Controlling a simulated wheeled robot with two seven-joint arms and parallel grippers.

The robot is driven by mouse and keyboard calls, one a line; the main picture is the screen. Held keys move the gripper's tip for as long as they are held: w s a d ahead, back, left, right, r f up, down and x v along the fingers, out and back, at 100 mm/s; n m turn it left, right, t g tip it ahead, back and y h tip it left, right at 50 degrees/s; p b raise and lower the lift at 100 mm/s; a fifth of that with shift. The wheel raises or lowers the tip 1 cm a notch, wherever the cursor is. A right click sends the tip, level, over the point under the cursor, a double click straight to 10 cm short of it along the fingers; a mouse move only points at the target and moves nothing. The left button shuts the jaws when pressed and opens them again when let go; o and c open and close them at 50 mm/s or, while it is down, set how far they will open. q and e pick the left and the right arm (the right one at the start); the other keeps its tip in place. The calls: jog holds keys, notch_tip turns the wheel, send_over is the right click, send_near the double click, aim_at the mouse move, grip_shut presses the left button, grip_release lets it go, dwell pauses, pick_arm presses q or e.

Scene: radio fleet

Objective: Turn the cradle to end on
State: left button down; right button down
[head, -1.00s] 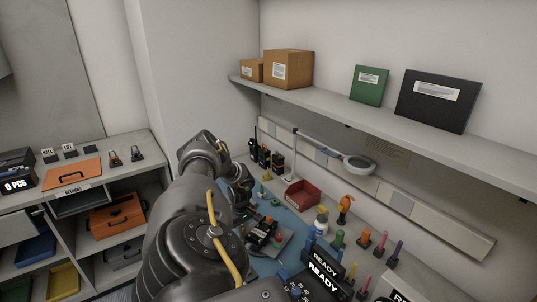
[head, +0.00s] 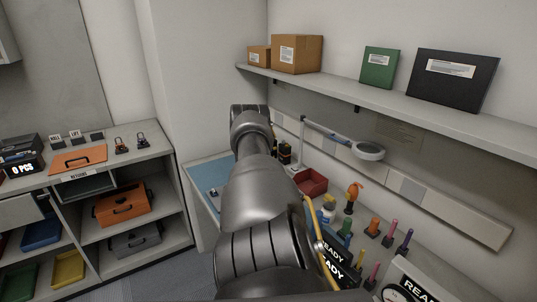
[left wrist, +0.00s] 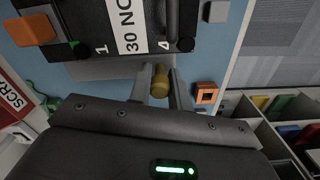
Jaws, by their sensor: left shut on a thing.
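A black block, apparently the cradle (left wrist: 92,37), fills the top of the left wrist view. It has a white label with "30 NO", the digits 1 and 4, and a dark bar along it. A grey strip runs along its near edge. My left gripper (left wrist: 161,92) reaches to that edge, its two fingers on either side of a brass knob (left wrist: 160,80). How the knob joins the block is unclear. In the head view my left arm hides the gripper and the cradle. My right gripper is in neither view.
A blue mat (left wrist: 222,50) lies under the block. An orange block (left wrist: 30,29) and an orange square piece (left wrist: 206,93) are close by. In the head view a red bin (head: 311,183), a lamp (head: 368,151) and several coloured pegs stand right of my arm; a shelf (head: 400,108) runs above.

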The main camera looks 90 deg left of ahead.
pick_arm(q)
jog(key=shift+w+a, duration=0.1)
jog(key=shift+a, duration=0.05)
jog(key=c, duration=1.3)
grip_release()
notch_tip(320, 180, up, 10)
jog(key=shift+f+b, duration=0.1)
jog(key=shift+b, duration=0.75)
jog(key=shift+r, duration=0.55)
